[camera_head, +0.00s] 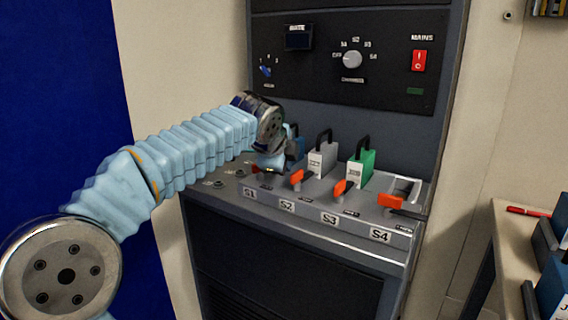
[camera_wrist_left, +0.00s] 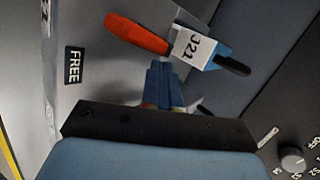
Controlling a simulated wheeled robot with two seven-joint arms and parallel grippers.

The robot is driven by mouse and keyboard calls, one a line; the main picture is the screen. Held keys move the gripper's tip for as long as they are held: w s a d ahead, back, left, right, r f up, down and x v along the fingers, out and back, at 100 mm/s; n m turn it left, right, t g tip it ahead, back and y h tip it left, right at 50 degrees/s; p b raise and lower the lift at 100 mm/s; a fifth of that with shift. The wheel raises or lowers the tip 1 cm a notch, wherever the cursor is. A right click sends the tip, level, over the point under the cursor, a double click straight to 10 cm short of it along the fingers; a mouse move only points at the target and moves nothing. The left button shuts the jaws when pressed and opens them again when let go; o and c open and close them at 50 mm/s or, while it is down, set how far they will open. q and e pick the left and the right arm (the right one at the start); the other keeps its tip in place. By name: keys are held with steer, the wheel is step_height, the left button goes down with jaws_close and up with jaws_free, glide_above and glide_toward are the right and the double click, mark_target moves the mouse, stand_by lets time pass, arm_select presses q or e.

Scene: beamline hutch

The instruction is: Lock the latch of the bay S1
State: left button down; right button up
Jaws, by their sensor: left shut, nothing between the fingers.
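The bay S1 label (camera_head: 249,193) is at the left end of the row on the sloped grey panel. The orange S1 latch (camera_head: 255,169) shows only in part, behind my left gripper (camera_head: 268,163). In the left wrist view the orange latch lever (camera_wrist_left: 138,34) lies beside a blue block with a white J21 label (camera_wrist_left: 192,47). My left gripper's blue fingers (camera_wrist_left: 160,72) are together, empty, close below the lever in that picture; contact cannot be told. My right gripper is not in view.
A grey block (camera_head: 322,158) and a green block (camera_head: 362,165) with black handles stand to the right, with orange latches (camera_head: 297,178) in front. S4 shows an orange latch (camera_head: 390,202) and no block. A control panel (camera_head: 340,62) rises behind. A bench (camera_head: 508,235) stands at right.

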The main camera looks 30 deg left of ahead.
arm_select(q)
steer(key=shift+s+a, duration=0.6)
steer(key=v, duration=1.3)
steer(key=shift+s+r, duration=0.2)
